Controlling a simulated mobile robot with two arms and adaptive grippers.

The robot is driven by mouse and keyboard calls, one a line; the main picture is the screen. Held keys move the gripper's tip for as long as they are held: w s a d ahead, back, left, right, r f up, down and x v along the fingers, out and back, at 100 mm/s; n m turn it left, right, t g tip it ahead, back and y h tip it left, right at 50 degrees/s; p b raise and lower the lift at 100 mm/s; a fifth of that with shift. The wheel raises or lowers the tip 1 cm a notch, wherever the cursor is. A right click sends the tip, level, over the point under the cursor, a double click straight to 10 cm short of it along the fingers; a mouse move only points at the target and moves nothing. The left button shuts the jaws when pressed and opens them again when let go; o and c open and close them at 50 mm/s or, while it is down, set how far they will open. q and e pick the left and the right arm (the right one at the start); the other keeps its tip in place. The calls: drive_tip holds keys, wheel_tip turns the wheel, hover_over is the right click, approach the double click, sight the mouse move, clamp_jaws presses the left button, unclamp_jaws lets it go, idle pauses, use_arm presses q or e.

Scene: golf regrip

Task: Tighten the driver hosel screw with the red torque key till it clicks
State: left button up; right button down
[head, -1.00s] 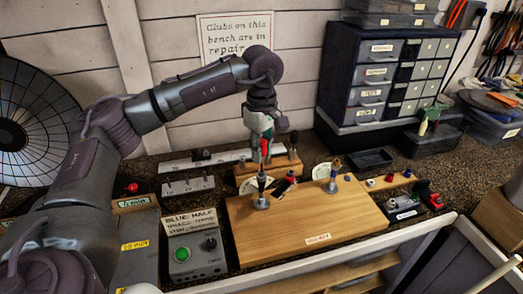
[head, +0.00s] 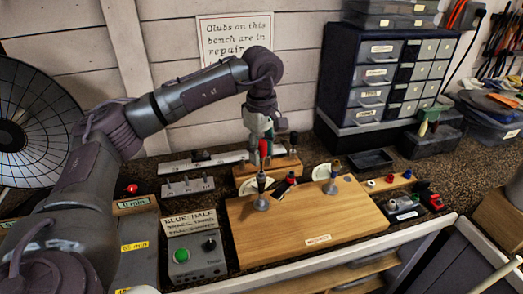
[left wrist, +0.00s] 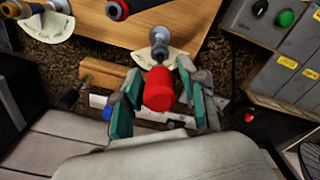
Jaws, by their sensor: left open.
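The red torque key (left wrist: 160,90) stands with its red handle between the two teal fingers of my left gripper (left wrist: 162,112) in the left wrist view. The fingers are open, one on each side. In the head view the handle (head: 263,150) shows small below my left gripper (head: 270,145), partly hidden by it. A silver post (head: 261,202) stands on the wooden board just in front. A black piece with red on it (head: 285,184) lies beside it; I cannot tell whether it is the driver's hosel. My right gripper is not in view.
The wooden board (head: 310,222) also holds a second post (head: 331,188). A wooden rack (head: 285,168) stands behind it. A grey box with a green button (head: 190,258) is at left. A drawer cabinet (head: 380,80) and small dark tray (head: 370,160) are at right.

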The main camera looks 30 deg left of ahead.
use_arm(q)
drive_tip(key=n, duration=0.3)
drive_tip(key=shift+n, duration=0.4)
drive_tip(key=n, duration=0.3)
drive_tip(key=shift+n, duration=0.4)
drive_tip(key=n, duration=0.4)
drive_tip(key=shift+n+p, duration=0.3)
drive_tip(key=n, duration=0.3)
clamp_jaws()
drive_tip(key=m, duration=0.4)
drive_tip(key=shift+m, duration=1)
